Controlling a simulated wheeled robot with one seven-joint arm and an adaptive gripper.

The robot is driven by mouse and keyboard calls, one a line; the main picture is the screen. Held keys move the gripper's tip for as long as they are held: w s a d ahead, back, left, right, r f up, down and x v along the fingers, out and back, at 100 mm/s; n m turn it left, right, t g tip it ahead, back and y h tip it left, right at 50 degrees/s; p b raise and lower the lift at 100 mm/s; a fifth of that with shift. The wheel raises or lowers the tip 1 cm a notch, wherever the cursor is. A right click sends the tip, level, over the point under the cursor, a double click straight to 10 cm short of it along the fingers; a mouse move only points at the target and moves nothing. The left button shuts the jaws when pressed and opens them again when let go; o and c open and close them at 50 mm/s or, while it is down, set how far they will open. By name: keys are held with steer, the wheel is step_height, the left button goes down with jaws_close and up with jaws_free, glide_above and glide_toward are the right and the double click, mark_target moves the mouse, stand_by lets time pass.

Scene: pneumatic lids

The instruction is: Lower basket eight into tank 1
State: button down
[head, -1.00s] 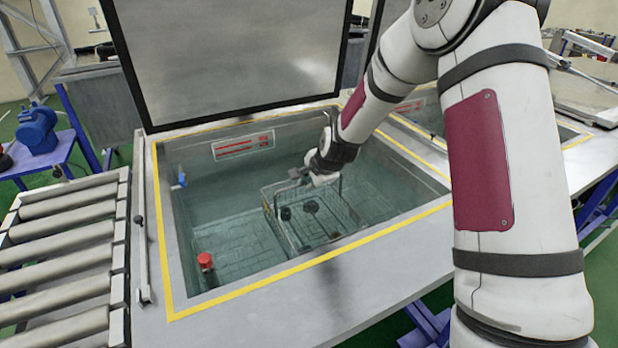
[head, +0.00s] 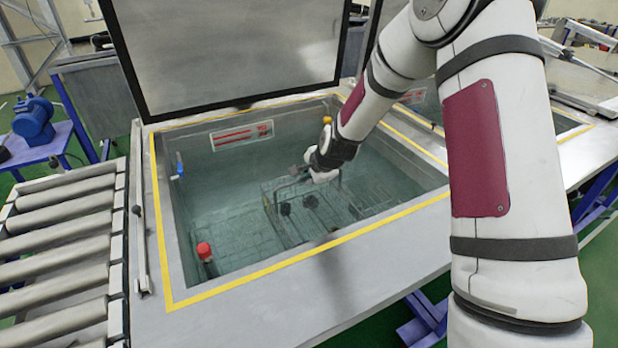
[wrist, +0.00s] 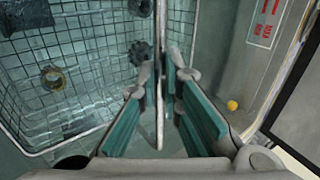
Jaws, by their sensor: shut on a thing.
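The wire basket (head: 318,220) is down inside the open tank (head: 215,232), toward its right half, and looks at least partly in the water. Dark parts (head: 311,201) lie in it. Any number on the basket cannot be read. My gripper (head: 307,176) is above the basket, inside the tank rim, shut on the basket's handle. In the wrist view my gripper's teal pads (wrist: 160,115) close on the upright metal handle (wrist: 160,75). The basket's mesh (wrist: 90,50) shows there with a ring-shaped part (wrist: 52,78) and dark round parts inside.
The tank's lid (head: 230,55) stands open at the back. A red-capped fitting (head: 204,251) is at the tank's front left and a blue valve (head: 180,165) on its left wall. A roller conveyor (head: 65,250) adjoins on the left. Another tank (head: 430,105) is on the right.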

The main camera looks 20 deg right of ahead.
steer(key=shift+w+f, duration=0.1)
steer(key=shift+f, duration=0.35)
stand_by(0.6)
steer(key=c, duration=1.8)
jaws_free()
steer(key=shift+o, duration=0.6)
steer(key=shift+f, duration=0.25)
steer(key=s+r+p, duration=0.2)
steer(key=s+r, duration=0.1)
steer(key=r, duration=0.8)
steer(key=s+d+r+p, duration=0.1)
steer(key=s+r, duration=0.3)
steer(key=r, duration=0.7)
steer(key=shift+d+p, duration=0.15)
steer(key=shift+p, duration=0.35)
steer(key=shift+s, duration=0.15)
